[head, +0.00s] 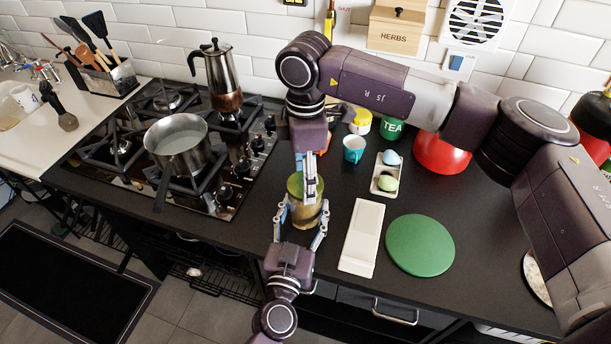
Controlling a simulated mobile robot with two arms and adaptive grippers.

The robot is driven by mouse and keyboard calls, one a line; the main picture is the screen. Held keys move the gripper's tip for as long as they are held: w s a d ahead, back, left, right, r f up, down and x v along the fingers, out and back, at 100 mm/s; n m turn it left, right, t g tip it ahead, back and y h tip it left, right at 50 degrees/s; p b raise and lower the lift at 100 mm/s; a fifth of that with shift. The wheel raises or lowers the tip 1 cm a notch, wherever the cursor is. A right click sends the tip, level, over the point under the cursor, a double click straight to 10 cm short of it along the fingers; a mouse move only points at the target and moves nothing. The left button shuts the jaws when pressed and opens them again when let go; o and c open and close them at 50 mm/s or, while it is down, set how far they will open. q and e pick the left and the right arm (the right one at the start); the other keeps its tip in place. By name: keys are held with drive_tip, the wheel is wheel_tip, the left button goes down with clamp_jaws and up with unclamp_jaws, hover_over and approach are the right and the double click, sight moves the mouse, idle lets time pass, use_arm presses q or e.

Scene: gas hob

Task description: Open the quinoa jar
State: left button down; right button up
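The jar (307,214) stands on the dark counter near its front edge. It has a green lid (294,186) and pale tan contents; no label is readable. The lid looks seated on the jar. My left gripper (303,222) reaches in from the front edge, its fingers on both sides of the jar body, seemingly closed on it. My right gripper (310,182) points down from above at the lid, with one finger in front of the lid. Its other finger is hidden, so I cannot tell whether it grips the lid.
A gas hob with a saucepan (178,142) and a moka pot (219,78) is at left. Right of the jar are a white board (361,238), a green round mat (420,245), an egg tray (384,183) and a teal mug (354,148). My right arm crosses above the back counter.

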drive_tip(key=n, duration=1.4)
drive_tip(key=shift+n, duration=0.4)
drive_tip(key=n, duration=0.5)
drive_tip(key=shift+r+n, duration=0.1)
drive_tip(key=shift+n, duration=0.2)
drive_tip(key=n, duration=0.3)
drive_tip(key=shift+n, duration=0.4)
drive_tip(key=n, duration=0.3)
drive_tip(key=shift+n, duration=0.4)
drive_tip(key=n, duration=0.5)
drive_tip(key=shift+n, duration=0.4)
drive_tip(key=n, duration=0.3)
drive_tip(key=shift+n, duration=0.3)
drive_tip(key=n, duration=0.3)
drive_tip(key=shift+n, duration=0.4)
drive_tip(key=n, duration=0.5)
drive_tip(key=shift+n, duration=0.3)
drive_tip(key=n, duration=0.6)
